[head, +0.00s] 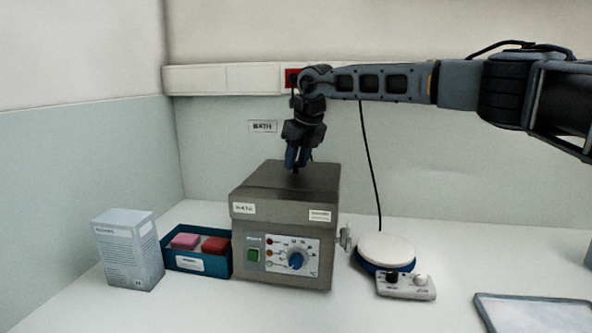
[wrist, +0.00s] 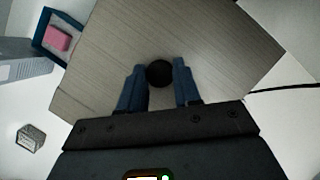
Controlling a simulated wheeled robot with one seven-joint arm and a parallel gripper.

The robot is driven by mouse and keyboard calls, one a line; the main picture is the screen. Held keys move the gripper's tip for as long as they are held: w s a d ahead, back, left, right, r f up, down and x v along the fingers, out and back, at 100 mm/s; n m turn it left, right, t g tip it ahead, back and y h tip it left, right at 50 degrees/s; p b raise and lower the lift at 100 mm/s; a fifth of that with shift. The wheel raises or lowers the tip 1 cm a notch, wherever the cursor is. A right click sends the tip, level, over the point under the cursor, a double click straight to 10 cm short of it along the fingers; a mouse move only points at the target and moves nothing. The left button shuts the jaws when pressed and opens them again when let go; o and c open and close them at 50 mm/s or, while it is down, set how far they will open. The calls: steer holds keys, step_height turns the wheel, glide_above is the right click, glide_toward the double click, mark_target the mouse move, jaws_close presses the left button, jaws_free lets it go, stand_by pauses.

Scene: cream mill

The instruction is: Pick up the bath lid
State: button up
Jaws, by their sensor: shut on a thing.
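The bath lid (head: 263,188) is a grey-brown cover on top of the box-shaped water bath (head: 252,255) in the head view. It also shows in the wrist view (wrist: 110,55) as a wide brushed surface below my gripper. A round black knob (wrist: 159,73) stands at the lid's middle. My gripper (head: 297,166) points straight down over the lid. In the wrist view its blue fingers (wrist: 159,84) are on either side of the knob and shut on it. The lid sits on the bath, with no clear gap visible between them.
A dark blue box (head: 196,268) with a pink and a red block stands left of the bath, beside a pale carton (head: 129,250). A white-topped round device (head: 386,250) stands to the right. A tray (head: 535,314) lies at front right. A black cable (head: 368,165) hangs behind.

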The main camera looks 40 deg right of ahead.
mark_target(297, 163)
steer(key=shift+r, duration=0.55)
step_height(297, 163, up, 2)
steer(key=shift+w+r+b, duration=0.1)
steer(key=shift+r+b, duration=0.05)
steer(key=shift+b, duration=0.4)
steer(key=s+d+r, duration=0.8)
steer(key=r, duration=0.1)
steer(key=shift+s+d+r+b, duration=0.15)
steer(key=shift+d+r+b, duration=0.05)
steer(key=shift+r+b, duration=0.15)
